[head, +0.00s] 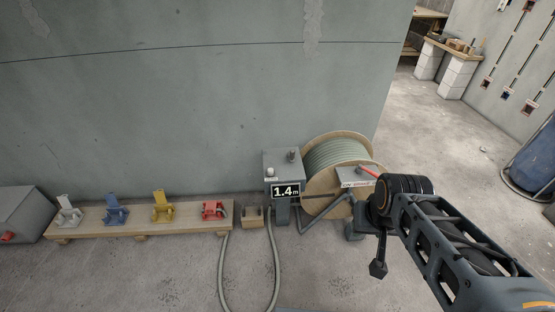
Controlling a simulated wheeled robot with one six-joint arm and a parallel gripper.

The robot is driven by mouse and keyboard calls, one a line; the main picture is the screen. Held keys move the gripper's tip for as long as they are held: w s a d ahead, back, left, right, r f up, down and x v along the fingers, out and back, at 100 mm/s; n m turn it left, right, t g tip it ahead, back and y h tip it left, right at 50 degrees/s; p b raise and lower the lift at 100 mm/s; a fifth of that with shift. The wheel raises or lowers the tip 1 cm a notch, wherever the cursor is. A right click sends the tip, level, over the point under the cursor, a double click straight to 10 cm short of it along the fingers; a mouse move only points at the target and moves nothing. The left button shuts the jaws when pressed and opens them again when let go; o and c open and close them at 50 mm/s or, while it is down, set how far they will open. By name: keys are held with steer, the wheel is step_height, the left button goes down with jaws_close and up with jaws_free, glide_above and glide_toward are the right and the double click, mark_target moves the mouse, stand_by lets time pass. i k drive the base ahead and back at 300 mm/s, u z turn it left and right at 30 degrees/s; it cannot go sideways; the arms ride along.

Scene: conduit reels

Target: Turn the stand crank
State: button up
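A wooden-flanged reel (312,195) wound with grey-green conduit (338,153) stands against the wall, right of centre. A grey box with a small sign (357,184) and a red lever (368,171) is at its right side; I cannot tell whether this lever is the stand crank. My arm comes in from the lower right and covers part of the stand there. A dark piece hanging below my wrist seems to be my gripper (378,268), in front of the stand's foot. Its fingers are too small and dark to read, and no hold on a crank is visible.
A grey meter box reading 1.4 m (286,191) stands left of the reel. A low wooden bench (190,222) holds several coloured clamp-like tools. A hose (222,275) loops on the floor. A blue drum (535,160) is far right. Concrete floor is open behind the reel.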

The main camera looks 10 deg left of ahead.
mark_target(291, 153)
steer(key=u, duration=0.5)
steer(key=i, duration=0.85)
steer(key=u, duration=0.25)
